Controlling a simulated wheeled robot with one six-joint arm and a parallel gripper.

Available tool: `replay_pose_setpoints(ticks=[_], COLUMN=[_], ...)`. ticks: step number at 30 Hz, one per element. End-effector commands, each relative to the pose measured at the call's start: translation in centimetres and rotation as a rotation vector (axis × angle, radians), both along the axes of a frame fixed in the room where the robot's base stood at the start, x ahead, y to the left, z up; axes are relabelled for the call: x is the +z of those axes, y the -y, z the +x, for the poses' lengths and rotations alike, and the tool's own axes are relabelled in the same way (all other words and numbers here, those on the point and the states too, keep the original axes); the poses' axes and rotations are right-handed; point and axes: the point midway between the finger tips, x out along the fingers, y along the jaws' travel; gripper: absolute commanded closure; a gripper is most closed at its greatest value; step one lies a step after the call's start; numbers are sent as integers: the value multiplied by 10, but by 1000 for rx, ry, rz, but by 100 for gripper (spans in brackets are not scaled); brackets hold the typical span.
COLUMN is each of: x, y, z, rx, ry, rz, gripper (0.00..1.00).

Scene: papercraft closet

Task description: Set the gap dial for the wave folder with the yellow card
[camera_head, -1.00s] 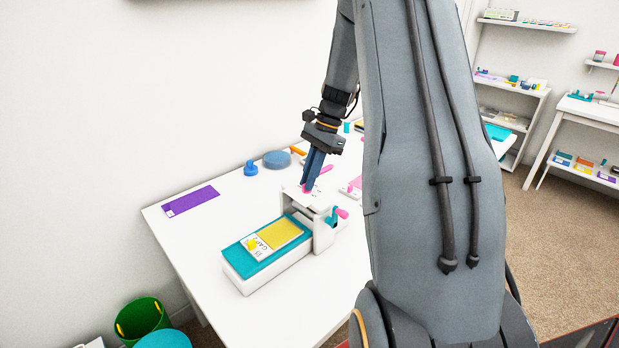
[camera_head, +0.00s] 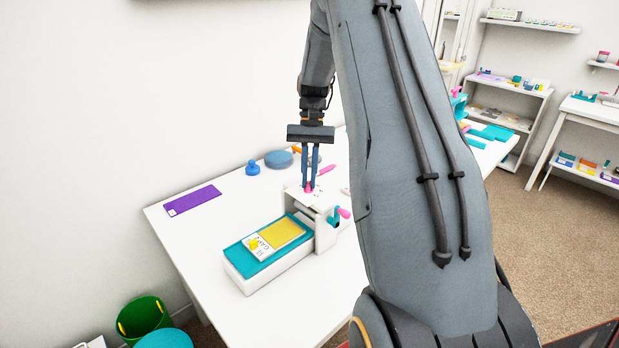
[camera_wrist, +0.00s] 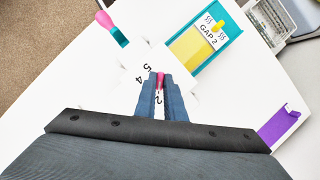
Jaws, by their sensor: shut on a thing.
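The wave folder (camera_head: 268,276) is a white machine with a teal bed on the table. The yellow card (camera_head: 282,234) lies on the bed; in the wrist view it (camera_wrist: 190,47) reads "GAP 2" with wavy marks. The pink gap dial (camera_head: 308,188) is on top of the white housing; it also shows in the wrist view (camera_wrist: 160,78). Printed 5, 4 and 2 show around it, the 2 between my fingers. My gripper (camera_head: 309,183) points down and is shut on the dial. The fingers hide part of the dial and scale, so its exact setting is unclear.
A crank with a pink handle (camera_head: 344,212) sticks out from the folder's side. A purple strip (camera_head: 192,200), a blue knobbed piece (camera_head: 253,167) and a blue disc (camera_head: 278,159) lie behind it. My arm hides the table's right part.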

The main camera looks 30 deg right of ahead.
Motion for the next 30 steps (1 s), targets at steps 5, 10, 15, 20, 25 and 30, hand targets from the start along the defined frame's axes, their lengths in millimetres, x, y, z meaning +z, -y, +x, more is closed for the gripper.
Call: replay_pose_setpoints(ticks=[5,10,15,20,25,30], x=[0,0,0,0,0,0], y=[-1,-1,-1,-1,-1,-1], z=[1,1,0,0,0,0], rx=[57,80,84,84,83,83], ry=[1,1,0,0,0,0], rz=[-1,0,0,0,0,0], gripper=[100,100,100,100,74,72])
